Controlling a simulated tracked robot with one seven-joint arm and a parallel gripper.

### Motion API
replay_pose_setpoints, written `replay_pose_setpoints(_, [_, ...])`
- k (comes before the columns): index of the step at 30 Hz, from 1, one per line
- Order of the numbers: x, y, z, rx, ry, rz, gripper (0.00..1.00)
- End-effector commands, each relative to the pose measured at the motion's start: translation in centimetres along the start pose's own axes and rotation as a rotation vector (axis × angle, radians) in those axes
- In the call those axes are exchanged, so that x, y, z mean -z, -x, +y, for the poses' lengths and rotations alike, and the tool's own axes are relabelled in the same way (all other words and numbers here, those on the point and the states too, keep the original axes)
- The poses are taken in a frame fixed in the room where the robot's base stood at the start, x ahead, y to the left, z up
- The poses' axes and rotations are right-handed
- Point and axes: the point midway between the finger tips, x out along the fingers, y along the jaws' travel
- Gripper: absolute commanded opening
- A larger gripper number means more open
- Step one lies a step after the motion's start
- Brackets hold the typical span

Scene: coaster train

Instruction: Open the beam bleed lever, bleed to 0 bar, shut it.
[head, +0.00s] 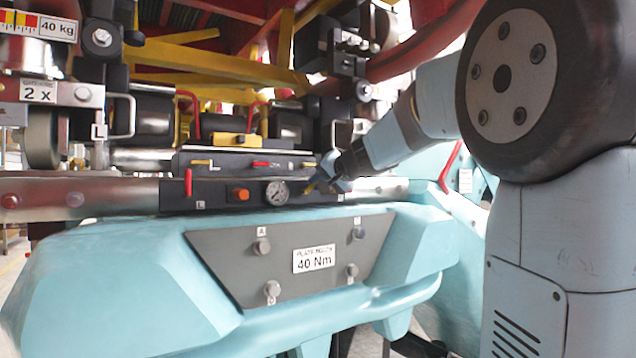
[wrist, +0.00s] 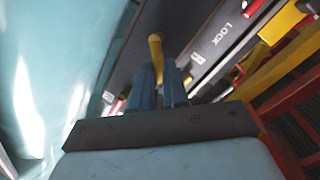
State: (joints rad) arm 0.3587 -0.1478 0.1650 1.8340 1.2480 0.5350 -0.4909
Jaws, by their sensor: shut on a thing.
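The yellow bleed lever (wrist: 156,46) sticks out between the two blue fingers of my gripper (wrist: 171,84) in the wrist view. My gripper is shut on it. In the head view my gripper (head: 326,178) is at the right end of the dark beam panel (head: 222,203), with a bit of yellow at its tip. A round white-faced gauge (head: 277,193) sits on the panel just left of my gripper. Its needle is too small to read. The lever's base is partly hidden, and I cannot tell its exact angle.
A LOCK label (wrist: 227,33) lies beside the lever. Below is a grey plate with a 40 Nm sign (head: 314,259). Yellow bars and red rails crowd the space above.

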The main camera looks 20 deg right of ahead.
Motion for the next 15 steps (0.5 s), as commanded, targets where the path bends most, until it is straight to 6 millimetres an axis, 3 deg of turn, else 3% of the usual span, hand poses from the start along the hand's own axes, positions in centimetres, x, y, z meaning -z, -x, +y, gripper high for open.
replay_pose_setpoints(15, [-0.1,-0.3,1.6,0.063,-0.329,-0.069,0.00])
